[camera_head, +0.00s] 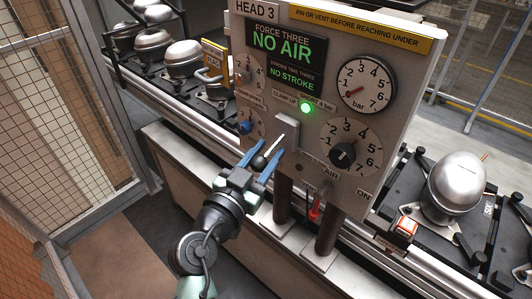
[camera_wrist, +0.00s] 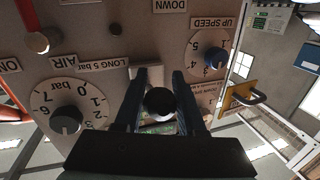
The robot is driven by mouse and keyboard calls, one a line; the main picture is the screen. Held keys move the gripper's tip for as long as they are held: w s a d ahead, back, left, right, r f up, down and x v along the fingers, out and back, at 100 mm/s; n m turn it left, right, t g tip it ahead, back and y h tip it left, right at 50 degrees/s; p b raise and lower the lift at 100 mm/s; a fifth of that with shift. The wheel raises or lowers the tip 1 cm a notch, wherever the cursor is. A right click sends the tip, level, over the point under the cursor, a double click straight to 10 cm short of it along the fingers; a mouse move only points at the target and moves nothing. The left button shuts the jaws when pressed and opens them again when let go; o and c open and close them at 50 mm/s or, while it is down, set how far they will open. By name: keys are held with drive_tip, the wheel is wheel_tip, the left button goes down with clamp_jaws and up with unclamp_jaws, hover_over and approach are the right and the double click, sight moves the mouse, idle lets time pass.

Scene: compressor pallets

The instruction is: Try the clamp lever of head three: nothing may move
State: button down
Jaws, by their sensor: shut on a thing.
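The head three panel (camera_head: 395,120) faces me, with the clamp lever (camera_head: 272,150) at its lower left. The lever has a pale shaft from a light slotted plate (camera_head: 288,130) and a black ball knob. My gripper (camera_head: 264,160) has its blue fingers on either side of the knob and is shut on it. In the wrist view, the black knob (camera_wrist: 160,101) sits between the two fingers of my gripper (camera_wrist: 158,95). A green lamp (camera_head: 306,107) glows above the lever.
A round bar gauge (camera_head: 365,85) and a black-knobbed dial (camera_head: 345,153) are right of the lever. A red handle (camera_head: 315,212) hangs below. A compressor (camera_head: 458,185) stands on a pallet at right; others stand at upper left. A mesh fence (camera_head: 60,90) is at left.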

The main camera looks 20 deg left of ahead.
drive_tip(key=shift+r, duration=0.1)
idle(0.6)
drive_tip(key=g+p, duration=0.1)
drive_tip(key=p, duration=0.1)
drive_tip(key=r+g+p, duration=0.1)
drive_tip(key=p, duration=0.2)
drive_tip(key=r+g+p, duration=0.1)
drive_tip(key=p, duration=0.1)
drive_tip(key=shift+s+r+m+p, duration=0.15)
drive_tip(key=shift+s+m+p, duration=0.15)
drive_tip(key=shift+p, duration=0.1)
drive_tip(key=g+p, duration=0.2)
drive_tip(key=p, duration=0.1)
drive_tip(key=r+g+y+p, duration=0.1)
drive_tip(key=p, duration=0.3)
drive_tip(key=m+g+p, duration=0.1)
drive_tip(key=g+p, duration=0.1)
drive_tip(key=p, duration=0.1)
drive_tip(key=shift+a+r+g+y, duration=0.1)
drive_tip(key=shift+r+g+y, duration=0.2)
drive_tip(key=shift+r, duration=0.05)
drive_tip(key=shift+p, duration=0.5)
drive_tip(key=shift+f, duration=0.1)
drive_tip(key=c, duration=0.5)
unclamp_jaws()
